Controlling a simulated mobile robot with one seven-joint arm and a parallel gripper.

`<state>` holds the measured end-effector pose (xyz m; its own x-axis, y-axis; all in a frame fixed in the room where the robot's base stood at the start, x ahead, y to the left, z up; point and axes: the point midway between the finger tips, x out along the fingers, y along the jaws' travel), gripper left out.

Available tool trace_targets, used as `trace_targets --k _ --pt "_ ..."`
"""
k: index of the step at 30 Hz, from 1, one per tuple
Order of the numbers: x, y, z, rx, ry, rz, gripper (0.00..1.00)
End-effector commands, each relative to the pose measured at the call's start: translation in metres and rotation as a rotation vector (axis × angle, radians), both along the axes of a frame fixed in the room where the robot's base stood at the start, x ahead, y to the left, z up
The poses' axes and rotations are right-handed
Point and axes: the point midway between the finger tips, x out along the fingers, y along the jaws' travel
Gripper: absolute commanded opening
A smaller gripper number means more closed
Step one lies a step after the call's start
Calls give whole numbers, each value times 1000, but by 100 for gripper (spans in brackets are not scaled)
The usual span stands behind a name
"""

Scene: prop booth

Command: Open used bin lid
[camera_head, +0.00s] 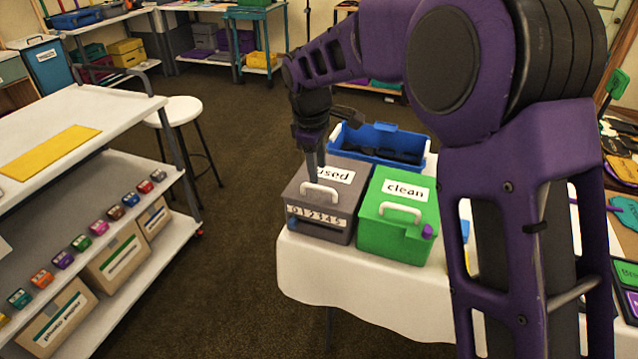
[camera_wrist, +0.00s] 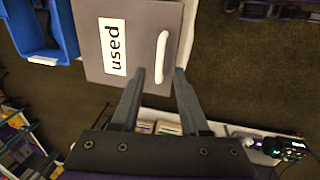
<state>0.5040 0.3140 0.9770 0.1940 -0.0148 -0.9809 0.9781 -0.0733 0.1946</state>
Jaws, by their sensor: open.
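The used bin (camera_head: 322,226) is a grey box with a white "used" label and a white handle (camera_head: 320,194) on its lid (camera_head: 346,190). It stands on a white-clothed table, and its lid looks closed. In the wrist view the lid (camera_wrist: 105,12), the label (camera_wrist: 112,45) and the handle (camera_wrist: 162,57) show from above. My gripper (camera_wrist: 159,73) is open and empty, its fingers pointing at the lid edge near the handle's lower end. In the head view my gripper (camera_head: 316,178) is over the lid beside the handle. Contact cannot be told.
A green "clean" bin (camera_head: 395,238) stands right beside the used bin. A blue open crate (camera_head: 402,148) is behind both. The white tablecloth (camera_head: 350,291) shows in front. A white stool (camera_head: 181,111) and a shelf cart (camera_head: 150,172) stand left, with open floor between.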

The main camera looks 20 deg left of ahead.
Motion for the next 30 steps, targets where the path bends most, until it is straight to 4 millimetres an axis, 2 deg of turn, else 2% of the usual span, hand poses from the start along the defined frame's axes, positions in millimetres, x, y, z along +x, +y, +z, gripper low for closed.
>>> trace_targets --k 1,3,9,20,23,28,30 --pt "2 0 -13 -2 3 1 45" --pt "4 0 -24 -2 2 1 45" --pt "9 0 -45 0 0 0 45" --pt "10 -1 -50 0 -1 0 45" --pt "10 -1 -50 0 -1 0 30" --pt "10 -1 -50 0 -1 0 0" --pt "10 0 -50 0 -1 0 0"
